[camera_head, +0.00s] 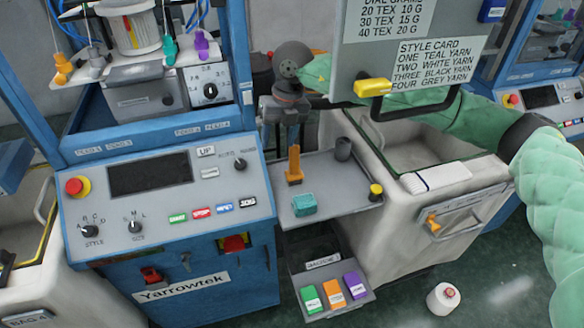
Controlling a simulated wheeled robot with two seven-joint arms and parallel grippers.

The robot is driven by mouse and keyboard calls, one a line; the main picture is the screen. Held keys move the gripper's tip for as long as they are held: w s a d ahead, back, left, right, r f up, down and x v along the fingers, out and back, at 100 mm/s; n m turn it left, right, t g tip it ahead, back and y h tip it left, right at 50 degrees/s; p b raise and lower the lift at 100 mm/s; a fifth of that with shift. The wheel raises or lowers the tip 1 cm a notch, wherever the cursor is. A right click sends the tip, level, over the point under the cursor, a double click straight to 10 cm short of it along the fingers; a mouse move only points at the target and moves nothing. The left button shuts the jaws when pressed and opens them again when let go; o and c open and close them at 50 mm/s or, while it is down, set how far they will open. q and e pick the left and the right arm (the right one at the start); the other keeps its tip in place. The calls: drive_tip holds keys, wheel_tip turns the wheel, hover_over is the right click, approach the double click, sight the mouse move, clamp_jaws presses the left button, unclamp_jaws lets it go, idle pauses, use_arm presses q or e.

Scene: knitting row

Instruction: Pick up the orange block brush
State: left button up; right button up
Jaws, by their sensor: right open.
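The orange block brush (294,168) stands upright on the grey side shelf (335,187), its narrow handle pointing up and its wider block at the bottom. My right gripper (285,121) is dark grey and hangs above the brush. Its arm, in a green sleeve, comes in from the right behind the hanging card panel. The gripper is open and a gap shows between it and the top of the handle. The fingertips are small and partly hard to make out. My left gripper is not in view.
A teal block (304,204), a dark grey cup (343,148) and a yellow-topped item (375,192) share the shelf. The panel (410,45) with a black handle hangs at upper right. The Yarrowtek machine (170,195) stands left. A white cone (443,298) is on the floor.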

sight(294, 149)
drive_tip(key=w+d, duration=0.1)
drive_tip(key=w+d+r+h, duration=0.1)
drive_tip(key=w+d+h, duration=0.1)
drive_tip(key=d, duration=0.1)
drive_tip(key=shift+r+m+t, duration=0.25)
drive_tip(key=shift+m+t, duration=0.15)
drive_tip(key=shift+d+f+p, duration=0.1)
drive_tip(key=shift+f+p, duration=0.1)
drive_tip(key=shift+p, duration=0.1)
drive_tip(key=shift+f+p, duration=0.35)
drive_tip(key=shift+f, duration=0.6)
drive_tip(key=f+p, duration=0.1)
drive_tip(key=f, duration=0.1)
drive_tip(key=f+p, duration=0.2)
drive_tip(key=shift+s+a, duration=0.15)
drive_tip(key=shift+a, duration=0.05)
drive_tip(key=shift+f+p, duration=0.35)
drive_tip(key=shift+f, duration=0.3)
drive_tip(key=c, duration=1.1)
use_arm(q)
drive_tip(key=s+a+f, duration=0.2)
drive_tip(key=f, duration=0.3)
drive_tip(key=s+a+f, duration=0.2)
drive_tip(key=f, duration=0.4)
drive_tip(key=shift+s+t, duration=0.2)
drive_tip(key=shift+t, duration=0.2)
